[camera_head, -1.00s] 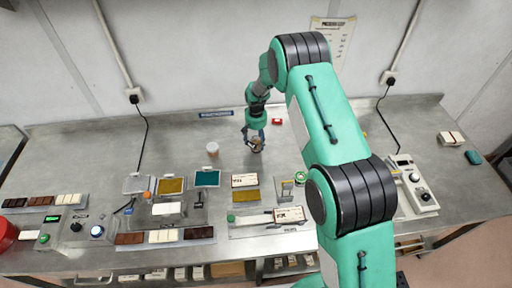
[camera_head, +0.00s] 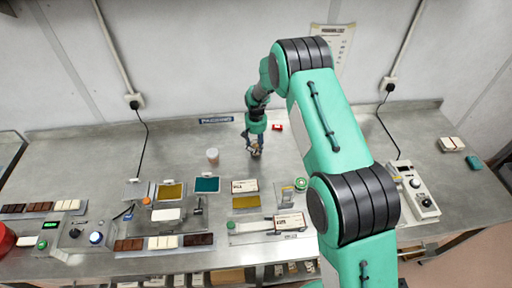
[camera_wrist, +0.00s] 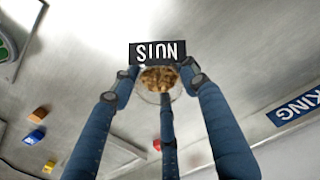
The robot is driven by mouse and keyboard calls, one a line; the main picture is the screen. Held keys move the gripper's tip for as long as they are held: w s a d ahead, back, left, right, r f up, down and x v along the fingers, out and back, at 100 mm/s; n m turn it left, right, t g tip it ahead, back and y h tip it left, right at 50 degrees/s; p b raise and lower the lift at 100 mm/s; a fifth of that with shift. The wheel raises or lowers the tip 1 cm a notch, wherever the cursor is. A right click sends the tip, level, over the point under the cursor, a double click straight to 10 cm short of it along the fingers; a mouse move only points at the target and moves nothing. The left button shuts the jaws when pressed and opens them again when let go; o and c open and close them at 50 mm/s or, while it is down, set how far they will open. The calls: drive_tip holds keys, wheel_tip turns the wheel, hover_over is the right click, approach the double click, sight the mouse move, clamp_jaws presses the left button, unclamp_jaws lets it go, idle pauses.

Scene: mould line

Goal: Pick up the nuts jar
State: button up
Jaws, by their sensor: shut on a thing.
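The nuts jar (camera_wrist: 158,80) is a small clear jar of brown nuts, seen end-on in the wrist view. A black plate with white letters reading NUTS (camera_wrist: 157,52), upside down, shows at its edge. My gripper (camera_wrist: 160,88) has its three blue fingers closed around the jar. In the head view my gripper (camera_head: 254,144) points down at the back middle of the steel bench, with the jar (camera_head: 255,151) between its fingertips, partly hidden. I cannot tell whether the jar touches the bench.
A pale cup (camera_head: 212,155) stands left of my gripper. A small red object (camera_head: 277,127) lies behind it to the right. The bench (camera_head: 325,125) right of the gripper is largely clear.

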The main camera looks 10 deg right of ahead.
wheel_tip(320, 180, up, 2)
drive_tip(key=shift+w+r, duration=0.1)
drive_tip(key=s, duration=0.5)
drive_tip(key=s+d+r+b, duration=0.1)
drive_tip(key=s, duration=0.4)
drive_tip(key=s+d+b, duration=0.1)
drive_tip(key=s, duration=0.5)
drive_tip(key=shift+r, duration=0.3)
